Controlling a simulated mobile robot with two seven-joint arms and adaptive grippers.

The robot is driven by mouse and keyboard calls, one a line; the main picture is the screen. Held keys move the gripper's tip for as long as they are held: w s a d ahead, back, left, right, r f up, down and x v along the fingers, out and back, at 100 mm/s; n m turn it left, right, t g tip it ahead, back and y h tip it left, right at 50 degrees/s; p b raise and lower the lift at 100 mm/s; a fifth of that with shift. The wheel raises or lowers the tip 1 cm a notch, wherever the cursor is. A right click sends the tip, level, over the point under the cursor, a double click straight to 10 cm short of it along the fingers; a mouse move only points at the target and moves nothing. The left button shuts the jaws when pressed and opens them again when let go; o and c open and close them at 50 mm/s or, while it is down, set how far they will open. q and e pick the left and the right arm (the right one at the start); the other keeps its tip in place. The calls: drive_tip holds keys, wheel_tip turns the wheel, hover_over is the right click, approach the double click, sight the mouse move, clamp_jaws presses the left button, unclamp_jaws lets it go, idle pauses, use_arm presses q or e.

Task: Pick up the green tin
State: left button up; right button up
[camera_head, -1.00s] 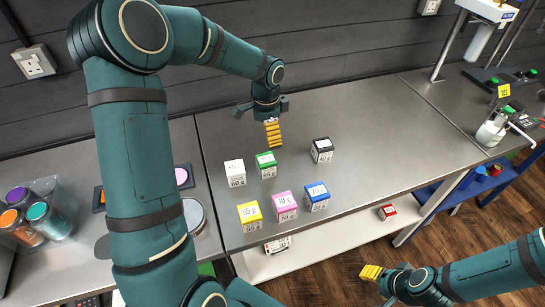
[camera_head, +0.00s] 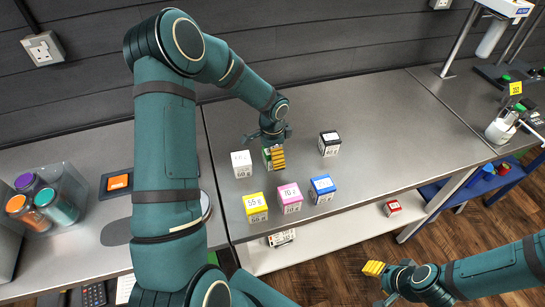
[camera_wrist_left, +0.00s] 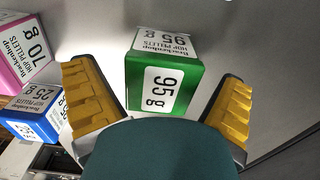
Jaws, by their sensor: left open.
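The green tin (camera_head: 266,157) stands upright on the steel worktop, in the back row between the white and black tins. In the head view my left gripper (camera_head: 273,157) is over it, and a yellow finger pad hides much of it. In the left wrist view the green tin (camera_wrist_left: 164,84), with a white 95 g label, lies between the two yellow finger pads of my left gripper (camera_wrist_left: 158,88). The jaws are open, with a gap showing on each side of the tin. My right gripper (camera_head: 374,269) is low at the right, in front of the worktop; its jaw state is unclear.
The white tin (camera_head: 241,164) is close left of the green one, the black tin (camera_head: 329,144) to its right. Yellow (camera_head: 256,207), pink (camera_head: 290,197) and blue (camera_head: 322,188) tins stand in front. A red tin (camera_head: 392,208) is on the lower shelf. The worktop behind is clear.

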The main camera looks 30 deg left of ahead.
use_arm(q)
drive_tip(key=shift+f, duration=0.4)
drive_tip(key=c, duration=1.3)
drive_tip(key=shift+r, duration=0.15)
drive_tip(key=shift+c, duration=0.2)
